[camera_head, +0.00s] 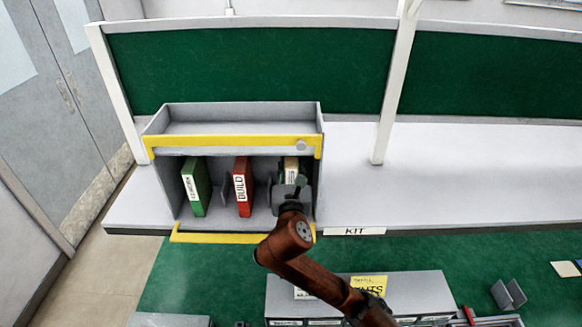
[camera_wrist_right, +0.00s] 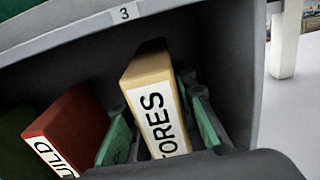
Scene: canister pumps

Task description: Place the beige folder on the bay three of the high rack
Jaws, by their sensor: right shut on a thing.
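The beige folder (camera_head: 291,167) stands upright in the right-hand part of the rack (camera_head: 237,127), inside the lower opening. The right wrist view shows its spine (camera_wrist_right: 158,110) with a white label reading "TORES", the first letter hidden. A tag marked 3 (camera_wrist_right: 124,13) sits on the rack edge above it. My right gripper (camera_head: 290,186) reaches into the opening, its green-padded fingers on either side of the folder, shut on it. The folder's lower end is hidden. My left gripper is not in view.
A red BUILD folder (camera_head: 242,187) and a green folder (camera_head: 196,186) stand to the left in the same rack. The rack's grey side wall is close on the right. The white shelf (camera_head: 460,175) right of the rack is clear.

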